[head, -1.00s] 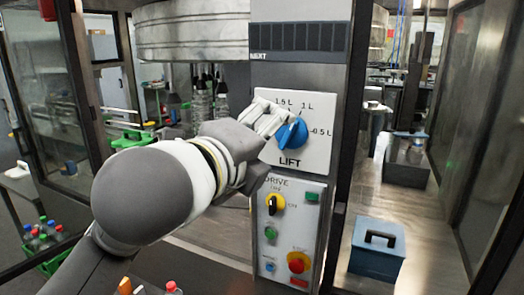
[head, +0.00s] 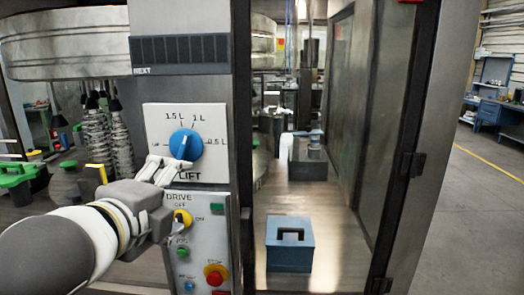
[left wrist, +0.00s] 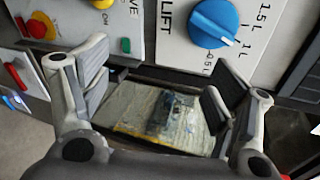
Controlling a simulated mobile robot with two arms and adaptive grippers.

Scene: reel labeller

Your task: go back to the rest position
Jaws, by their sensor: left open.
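My left gripper (head: 165,170) is in front of the machine's control column, at the lower left of the blue LIFT knob (head: 186,145). Its jaws are open and empty, with the two fingers apart in the left wrist view (left wrist: 160,88). The knob sits on a white plate (head: 212,171) marked 1.5 L, 1 L and 0.5 L, and shows beyond the fingers in the left wrist view (left wrist: 214,22). The fingers look clear of it there. My right gripper is in neither current view.
The DRIVE panel (head: 207,255), with a yellow switch (head: 182,218) and a red stop button (head: 215,275), is just below the gripper. Open floor (head: 475,220) lies at the right.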

